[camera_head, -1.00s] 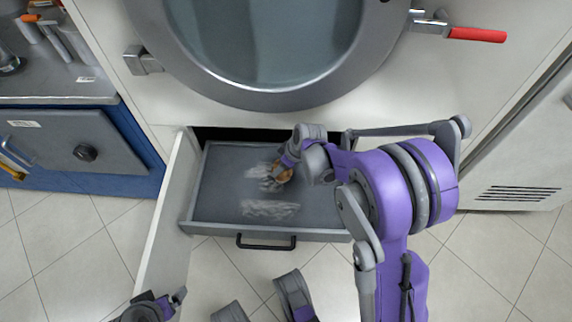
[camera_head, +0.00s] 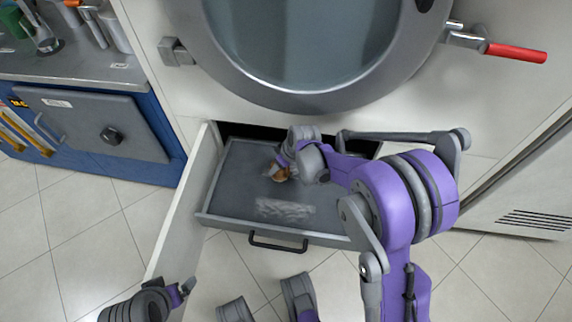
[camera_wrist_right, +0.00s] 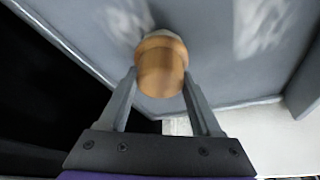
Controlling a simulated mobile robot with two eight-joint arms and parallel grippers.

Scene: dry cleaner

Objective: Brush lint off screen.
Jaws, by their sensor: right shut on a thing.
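The grey lint screen (camera_head: 232,190) lies in the pulled-out drawer below the round door. A pale lint patch (camera_head: 285,212) lies near its front edge. My right gripper (camera_head: 292,163) is over the back of the screen, shut on a brush (camera_head: 281,174) with a wooden handle. That view shows one lint patch beside the brush (camera_wrist_right: 125,20) and another to the right (camera_wrist_right: 262,24). My left gripper (camera_head: 185,290) is low at the left, away from the screen; its finger gap is unclear.
An open white panel (camera_head: 185,215) stands along the drawer's left side. The drawer handle (camera_head: 278,243) faces the tiled floor. The round machine door (camera_head: 300,85) is above, with a red lever (camera_head: 515,52) at right. A blue cabinet (camera_head: 100,175) stands at left.

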